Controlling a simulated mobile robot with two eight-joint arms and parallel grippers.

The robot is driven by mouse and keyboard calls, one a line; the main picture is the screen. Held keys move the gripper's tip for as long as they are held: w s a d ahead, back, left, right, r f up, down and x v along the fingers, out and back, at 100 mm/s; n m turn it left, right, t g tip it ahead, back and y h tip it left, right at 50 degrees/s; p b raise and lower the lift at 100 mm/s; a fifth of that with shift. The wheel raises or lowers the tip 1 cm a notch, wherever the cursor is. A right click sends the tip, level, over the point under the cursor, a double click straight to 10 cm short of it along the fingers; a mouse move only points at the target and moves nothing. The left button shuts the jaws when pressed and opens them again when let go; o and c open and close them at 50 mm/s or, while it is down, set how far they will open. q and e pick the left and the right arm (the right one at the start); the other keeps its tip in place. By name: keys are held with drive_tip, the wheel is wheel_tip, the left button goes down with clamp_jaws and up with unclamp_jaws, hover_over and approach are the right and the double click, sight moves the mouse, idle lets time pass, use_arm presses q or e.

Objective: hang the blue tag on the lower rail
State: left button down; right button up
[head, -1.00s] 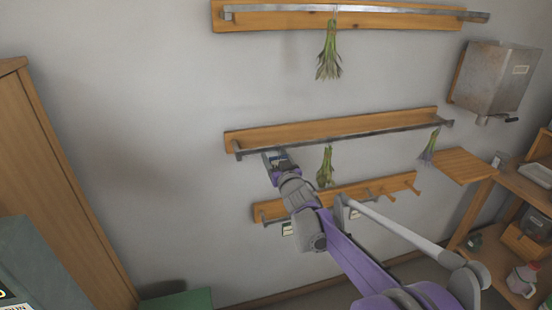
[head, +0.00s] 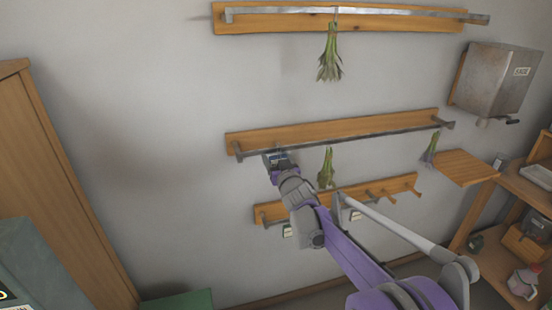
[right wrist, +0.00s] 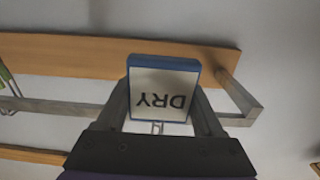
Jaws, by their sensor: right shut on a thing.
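The blue tag (right wrist: 165,92) is a small blue-edged block with a white face reading "DRY", upside down in the right wrist view. My right gripper (head: 274,158) is shut on it, with a finger at each side of the tag. The lower rail (head: 350,139) is a grey metal bar on a wooden board; the gripper is near its left end. In the right wrist view the rail (right wrist: 55,106) passes behind the tag, near the bracket end. A small wire loop (right wrist: 157,127) shows by the tag's edge; I cannot tell whether it touches the rail. My left gripper is out of view.
An upper rail (head: 400,11) holds a green herb bunch (head: 329,58). Two bunches hang from the lower rail, one green (head: 326,168) and one purplish (head: 430,148). A peg board (head: 345,196) is below. A metal box (head: 492,80) and shelves stand right; a wooden cabinet (head: 65,180) stands left.

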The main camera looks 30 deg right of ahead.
drive_tip(key=shift+w+d, duration=0.15)
drive_tip(key=shift+w, duration=0.5)
drive_tip(key=shift+w, duration=0.2)
drive_tip(key=shift+f+b, duration=0.4)
drive_tip(key=shift+f, duration=0.5)
idle(1.1)
drive_tip(key=o, duration=1.3)
drive_tip(key=shift+o, duration=0.2)
drive_tip(key=shift+s, duration=0.15)
drive_tip(key=v, duration=0.7)
drive_tip(key=shift+s, duration=0.4)
